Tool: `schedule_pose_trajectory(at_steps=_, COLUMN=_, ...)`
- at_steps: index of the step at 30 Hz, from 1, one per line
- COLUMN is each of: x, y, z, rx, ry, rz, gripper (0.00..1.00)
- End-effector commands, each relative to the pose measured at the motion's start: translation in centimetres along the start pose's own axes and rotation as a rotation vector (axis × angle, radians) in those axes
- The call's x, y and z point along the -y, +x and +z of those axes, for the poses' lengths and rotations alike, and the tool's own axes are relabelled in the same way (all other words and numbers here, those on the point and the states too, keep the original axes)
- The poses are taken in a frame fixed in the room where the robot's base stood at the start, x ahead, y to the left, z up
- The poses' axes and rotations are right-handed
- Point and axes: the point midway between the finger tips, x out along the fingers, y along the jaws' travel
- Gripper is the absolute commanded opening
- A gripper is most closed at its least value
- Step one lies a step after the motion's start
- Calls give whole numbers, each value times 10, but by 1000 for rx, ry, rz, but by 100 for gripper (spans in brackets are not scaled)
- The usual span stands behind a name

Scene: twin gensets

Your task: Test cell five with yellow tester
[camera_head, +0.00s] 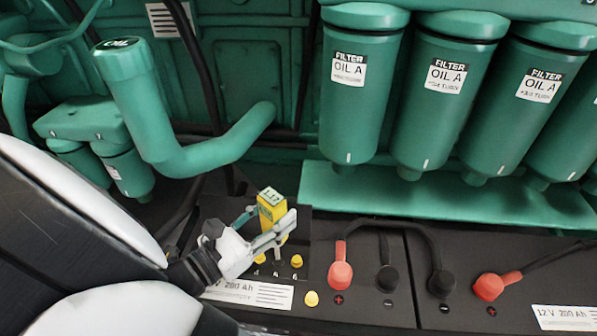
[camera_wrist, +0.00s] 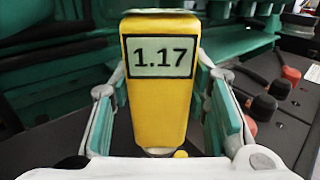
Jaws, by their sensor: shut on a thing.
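The yellow tester (camera_head: 271,208) is upright between the fingers of my gripper (camera_head: 268,230), above the left battery's cell row. It also shows in the wrist view (camera_wrist: 157,105), and its display reads 1.17. The gripper (camera_wrist: 160,85) is shut on the tester, one finger on each side. Yellow cell caps (camera_head: 297,261) show in front of and beside the gripper, with small numbers by them. The tester's lower tip and the cell under it are mostly hidden by the fingers, so I cannot tell which cell it is at or whether it is inserted.
One yellow cap (camera_head: 312,298) is apart from the cap row, near the battery's (camera_head: 365,301) front. Red (camera_head: 340,275) and black terminals (camera_head: 387,279) with cables stand to the right. Green oil filters (camera_head: 362,85) hang behind, and a thick green oil filler pipe (camera_head: 190,155) rises behind the gripper.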

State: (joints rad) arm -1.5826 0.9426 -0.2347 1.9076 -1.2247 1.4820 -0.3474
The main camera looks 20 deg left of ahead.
Motion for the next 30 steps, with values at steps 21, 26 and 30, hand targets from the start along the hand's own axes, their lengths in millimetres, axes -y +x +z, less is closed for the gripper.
schedule_pose_trajectory(at_steps=21, x=0, y=0, z=-3, rx=1, ry=1, rz=-1, gripper=9)
schedule_pose_trajectory(at_steps=26, x=0, y=0, z=-5, rx=1, ry=1, rz=-1, gripper=9)
schedule_pose_trajectory(at_steps=30, x=0, y=0, z=-6, rx=1, ry=1, rz=-1, gripper=9)
